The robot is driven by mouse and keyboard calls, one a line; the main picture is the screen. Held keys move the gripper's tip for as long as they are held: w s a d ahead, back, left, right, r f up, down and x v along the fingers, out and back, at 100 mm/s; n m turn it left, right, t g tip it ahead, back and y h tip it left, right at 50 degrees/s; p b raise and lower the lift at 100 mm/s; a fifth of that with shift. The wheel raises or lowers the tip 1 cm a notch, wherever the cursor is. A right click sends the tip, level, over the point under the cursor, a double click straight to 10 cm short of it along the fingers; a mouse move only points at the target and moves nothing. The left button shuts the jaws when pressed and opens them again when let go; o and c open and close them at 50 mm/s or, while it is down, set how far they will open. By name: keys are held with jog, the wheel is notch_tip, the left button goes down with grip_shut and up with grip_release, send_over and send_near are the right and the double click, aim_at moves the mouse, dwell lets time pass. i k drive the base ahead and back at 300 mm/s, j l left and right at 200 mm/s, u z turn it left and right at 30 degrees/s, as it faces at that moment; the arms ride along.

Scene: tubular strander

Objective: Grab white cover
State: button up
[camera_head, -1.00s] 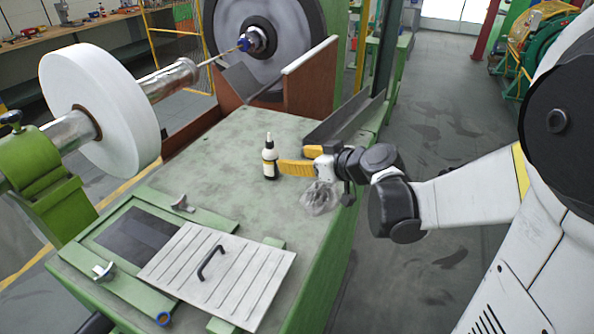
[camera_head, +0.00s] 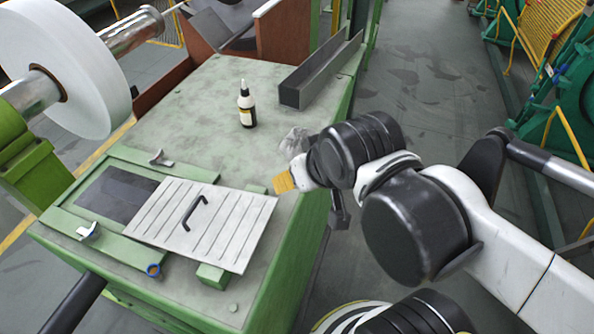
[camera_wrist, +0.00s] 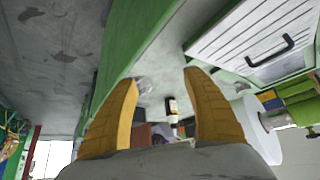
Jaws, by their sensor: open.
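The white cover (camera_head: 235,233) is a flat, ribbed plate with a black handle (camera_head: 195,212). It lies on the green machine table, overlapping the right part of a green frame. In the wrist view the cover (camera_wrist: 232,32) shows at the upper right, with its handle (camera_wrist: 270,50). My gripper (camera_head: 283,183) is just right of the cover's far right corner in the head view, apart from the handle. In the wrist view my gripper (camera_wrist: 160,85) has its two yellow fingers spread wide with nothing between them.
A dark bottle (camera_head: 246,106) with a white label stands behind the cover. A crumpled clear item (camera_head: 295,142) lies near my gripper. A grey metal channel (camera_head: 320,75) lies at the table's right edge. A white reel (camera_head: 62,60) is at the left.

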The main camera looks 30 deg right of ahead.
aim_at(218, 226)
jog(key=k+j+z, duration=0.1)
jog(key=j, duration=0.25)
jog(key=k+j, duration=0.2)
jog(key=j, duration=0.15)
jog(key=k+j+z, duration=0.15)
jog(key=j, duration=0.2)
jog(key=k+j, duration=0.1)
jog(key=j, duration=0.3)
